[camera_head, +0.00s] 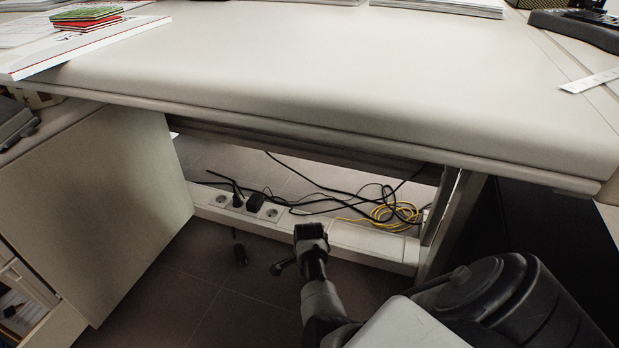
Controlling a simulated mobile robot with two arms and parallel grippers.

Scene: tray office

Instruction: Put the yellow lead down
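The yellow lead (393,213) lies in loose coils under the desk, at the right end of the pale socket strip (345,236), mixed with black cables. A yellow strand runs left from the coils. My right gripper (311,234) reaches in from the lower right under the desk, in front of the strip. It is left of the yellow coils and appears apart from them. Its fingertips are dark and seen from behind, so I cannot tell whether they are open or shut. My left gripper is not in view.
The desk top (330,60) overhangs the space, with a cabinet (100,205) on the left and a desk leg (450,220) on the right. Black cables (325,195) tangle along the strip. Open floor (190,290) lies in front.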

